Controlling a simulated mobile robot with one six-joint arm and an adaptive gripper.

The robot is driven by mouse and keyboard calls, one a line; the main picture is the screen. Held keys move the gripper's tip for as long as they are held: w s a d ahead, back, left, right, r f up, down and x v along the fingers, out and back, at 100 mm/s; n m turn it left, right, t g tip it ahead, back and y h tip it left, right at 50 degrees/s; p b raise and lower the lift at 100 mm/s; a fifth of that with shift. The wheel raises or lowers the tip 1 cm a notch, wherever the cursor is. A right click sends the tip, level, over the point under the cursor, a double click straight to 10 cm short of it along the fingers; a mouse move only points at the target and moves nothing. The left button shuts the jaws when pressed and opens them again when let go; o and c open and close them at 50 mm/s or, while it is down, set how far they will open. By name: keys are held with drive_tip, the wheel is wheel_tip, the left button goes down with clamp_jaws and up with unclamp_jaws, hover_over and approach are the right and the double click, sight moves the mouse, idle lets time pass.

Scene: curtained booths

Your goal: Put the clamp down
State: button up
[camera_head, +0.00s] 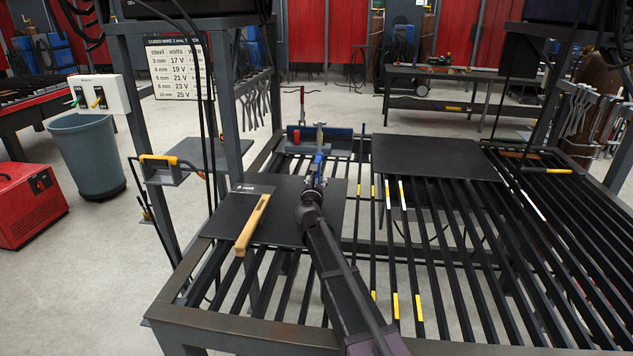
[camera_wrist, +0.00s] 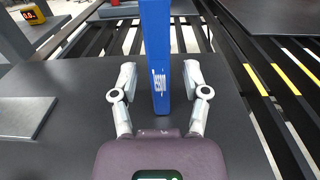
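The clamp shows in the wrist view as a blue bar (camera_wrist: 158,60) with white lettering, standing between the two fingers of my gripper (camera_wrist: 160,80). A narrow gap shows on each side of the bar, so the fingers look open around it and not pressed on it. In the head view the blue clamp (camera_head: 319,165) rises upright just beyond my gripper (camera_head: 314,186), over a dark plate (camera_head: 285,215) on the slatted table. Its lower end appears to be at the plate, but I cannot tell for sure whether it touches. My gripper partly hides it.
A blue angled piece (camera_head: 340,142) with a red-handled clamp (camera_head: 302,103) stands behind. Another dark plate (camera_head: 430,158) lies back right, looking bare. Open slats run across the right. A table post (camera_head: 228,100) rises at left.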

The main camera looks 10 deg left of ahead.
drive_tip(key=shift+r, duration=0.15)
drive_tip(key=shift+r+p, duration=0.15)
drive_tip(key=shift+p, duration=0.15)
drive_tip(key=s, duration=1.2)
idle(0.4)
